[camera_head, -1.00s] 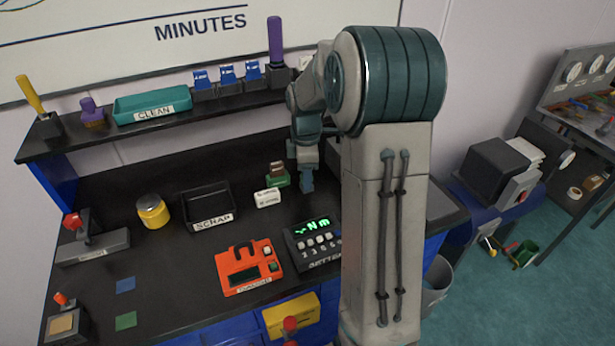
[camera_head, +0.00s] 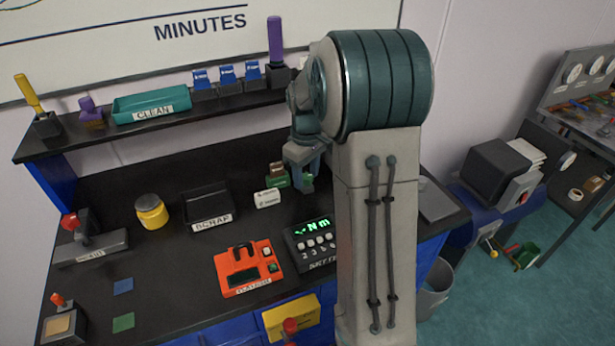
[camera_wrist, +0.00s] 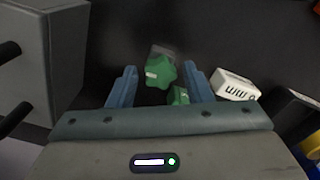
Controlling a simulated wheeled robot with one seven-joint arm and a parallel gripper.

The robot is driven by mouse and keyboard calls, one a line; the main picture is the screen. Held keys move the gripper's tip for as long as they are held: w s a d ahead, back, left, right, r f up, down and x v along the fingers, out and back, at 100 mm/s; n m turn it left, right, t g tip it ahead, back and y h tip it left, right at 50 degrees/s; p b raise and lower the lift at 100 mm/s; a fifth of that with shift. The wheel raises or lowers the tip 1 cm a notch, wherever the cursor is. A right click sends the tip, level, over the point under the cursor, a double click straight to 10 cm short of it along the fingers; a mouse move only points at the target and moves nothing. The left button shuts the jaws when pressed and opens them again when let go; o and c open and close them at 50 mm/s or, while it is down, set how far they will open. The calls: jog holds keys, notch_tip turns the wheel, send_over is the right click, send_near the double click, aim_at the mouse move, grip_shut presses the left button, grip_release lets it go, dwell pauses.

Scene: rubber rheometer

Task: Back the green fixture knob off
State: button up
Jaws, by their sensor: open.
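The green fixture knob (camera_wrist: 161,71) is star-shaped with a pale mark and lies between my fingers in the wrist view. A smaller green piece (camera_wrist: 179,96) sits close below it. In the head view the green fixture (camera_head: 277,180) stands on the black bench with a brownish block on top. My gripper (camera_wrist: 160,76) is open, one blue finger on each side of the knob, with visible gaps. In the head view my gripper (camera_head: 302,180) hangs just right of the fixture. I cannot tell how far its tips are above the knob.
A white label block (camera_head: 267,198) stands just in front of the fixture. The black meter with green digits (camera_head: 314,242) and the orange device (camera_head: 248,267) are nearer the front. A black scrap bin (camera_head: 207,205) is left. A grey box (camera_wrist: 40,60) stands left in the wrist view.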

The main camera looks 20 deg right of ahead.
jog(key=m, duration=0.5)
jog(key=c, duration=0.8)
jog(key=n, duration=0.4)
jog(key=shift+c, duration=0.2)
jog(key=n, duration=0.5)
